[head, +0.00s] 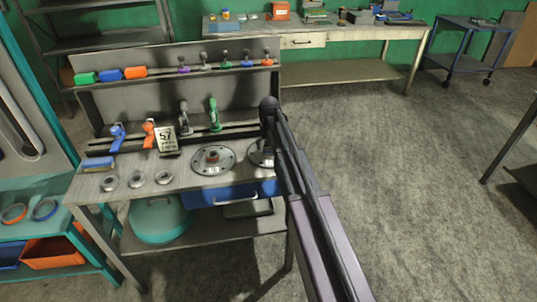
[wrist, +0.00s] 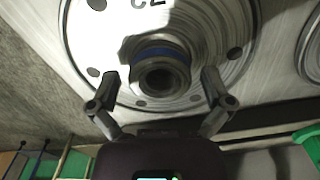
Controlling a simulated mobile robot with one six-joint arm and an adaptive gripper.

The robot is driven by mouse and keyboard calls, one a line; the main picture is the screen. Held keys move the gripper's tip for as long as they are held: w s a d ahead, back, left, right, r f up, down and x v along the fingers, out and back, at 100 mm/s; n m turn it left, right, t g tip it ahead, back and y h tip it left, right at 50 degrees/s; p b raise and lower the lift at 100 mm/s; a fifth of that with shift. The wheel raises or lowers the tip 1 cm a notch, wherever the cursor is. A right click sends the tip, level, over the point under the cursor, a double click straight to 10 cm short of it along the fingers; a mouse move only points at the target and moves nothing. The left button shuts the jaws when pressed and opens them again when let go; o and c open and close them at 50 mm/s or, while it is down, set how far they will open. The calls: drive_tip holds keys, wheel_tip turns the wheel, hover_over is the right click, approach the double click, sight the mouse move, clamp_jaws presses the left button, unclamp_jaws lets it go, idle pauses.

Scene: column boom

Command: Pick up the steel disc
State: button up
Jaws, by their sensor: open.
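A steel disc (wrist: 215,30) with bolt holes, dark markings and a raised hub with a blue band (wrist: 160,52) fills much of the wrist view. My gripper (wrist: 160,77) is open over it, with one finger on each side of the hub and nothing held. I cannot tell whether the fingers touch the disc. In the head view, a steel disc (head: 254,158) lies on the bench, partly hidden by my arm. My fingers are hidden in the head view.
The workbench (head: 100,187) also carries several small rings (head: 136,180), a card marked 57 (head: 166,138), a blue block (head: 98,163) and tools with coloured handles on a rail behind. Another disc's edge shows in the wrist view (wrist: 312,50). Open floor (head: 400,170) lies right.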

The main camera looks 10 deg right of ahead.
idle(0.3)
drive_tip(key=c, duration=1.3)
drive_tip(key=shift+w+r+p, duration=0.1)
drive_tip(key=shift+r+p, duration=0.1)
drive_tip(key=shift+p, duration=0.1)
drive_tip(key=shift+r+p, duration=1.55)
drive_tip(key=shift+r, duration=0.05)
drive_tip(key=s+r+p, duration=0.1)
drive_tip(key=s, duration=1.5)
drive_tip(key=shift+r, duration=0.2)
